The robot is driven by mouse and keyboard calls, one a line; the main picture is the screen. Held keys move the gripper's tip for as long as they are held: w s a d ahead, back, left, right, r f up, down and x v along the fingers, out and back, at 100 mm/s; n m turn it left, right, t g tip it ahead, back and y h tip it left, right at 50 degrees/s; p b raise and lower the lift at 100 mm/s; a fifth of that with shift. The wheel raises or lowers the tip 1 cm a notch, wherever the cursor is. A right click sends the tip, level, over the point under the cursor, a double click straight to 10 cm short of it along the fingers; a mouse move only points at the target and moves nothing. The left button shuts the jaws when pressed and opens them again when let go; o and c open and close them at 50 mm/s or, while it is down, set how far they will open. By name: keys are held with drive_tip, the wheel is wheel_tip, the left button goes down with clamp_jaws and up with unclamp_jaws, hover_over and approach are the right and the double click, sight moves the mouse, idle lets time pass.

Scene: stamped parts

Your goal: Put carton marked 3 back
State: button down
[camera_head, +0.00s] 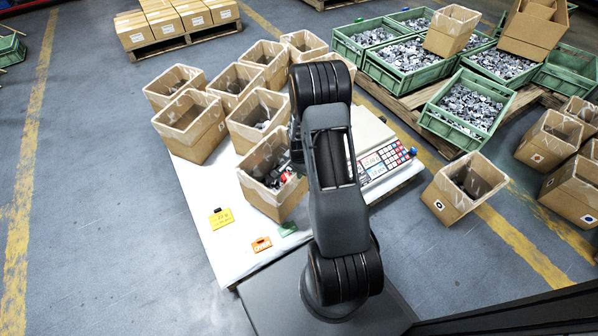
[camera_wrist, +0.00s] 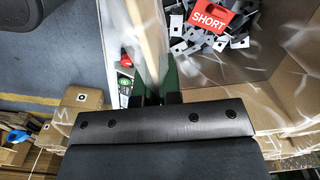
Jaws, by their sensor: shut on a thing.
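In the wrist view, my gripper (camera_wrist: 158,98) is shut on the near wall of an open brown carton (camera_wrist: 148,45). The carton holds grey stamped parts (camera_wrist: 205,30) and a red card (camera_wrist: 209,17) reading SHORT. In the head view this looks like the front carton (camera_head: 262,190) on the white table, with something red inside. My arm hides the gripper there. No number 3 can be read on any carton, and I cannot tell whether the held carton is lifted off the table.
Several open cartons (camera_head: 190,125) crowd the white table (camera_head: 205,190) behind it. Green crates (camera_head: 470,105) and more cartons (camera_head: 462,190) stand right.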

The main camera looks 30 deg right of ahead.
drive_tip(key=shift+w+f+b, duration=0.1)
drive_tip(key=shift+f+b, duration=0.2)
drive_tip(key=shift+f, duration=0.15)
drive_tip(key=c, duration=1.3)
unclamp_jaws()
drive_tip(key=s+a+r+n+t+p, duration=0.1)
drive_tip(key=s+a+r+n+p, duration=0.2)
drive_tip(key=r, duration=1)
drive_tip(key=s+a+r+n+p, duration=0.1)
drive_tip(key=a+r+n+p, duration=0.2)
drive_tip(key=r, duration=0.9)
drive_tip(key=s+a+r+n+t+b, duration=0.1)
drive_tip(key=s+a+r+n, duration=0.6)
drive_tip(key=s, duration=0.3)
drive_tip(key=shift+s+a+r+n+t, duration=0.3)
drive_tip(key=shift+s+a+r+t, duration=0.1)
drive_tip(key=shift+a+r, duration=0.45)
